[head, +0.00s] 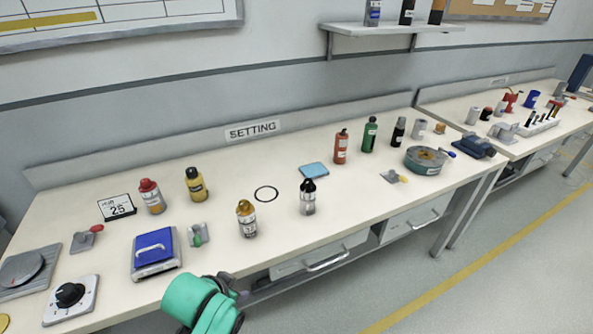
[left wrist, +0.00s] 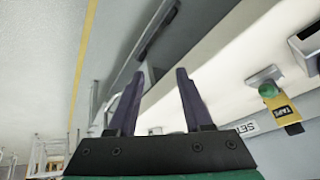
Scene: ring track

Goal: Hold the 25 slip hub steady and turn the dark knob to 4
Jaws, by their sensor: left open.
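A white slip (head: 117,206) reading 25 stands at the back left of the near bench; I cannot tell which thing is its hub. The dark knob (head: 70,294) sits on a square white dial plate (head: 66,307) at the bench's front left. Its marks are too small to read surely. My left gripper (head: 240,294) is by the front edge, right of the knob and apart from it, partly hidden by its teal arm. In the left wrist view the left gripper (left wrist: 158,88) has its fingers apart with nothing between them. My right gripper is not in view.
A blue-topped device with a handle (head: 153,247) stands between the knob and my left arm. A grey round-topped unit (head: 22,270) is beside the knob. A red-handled clamp (head: 88,237) and several bottles stand behind. Bare bench lies around the black ring (head: 266,187).

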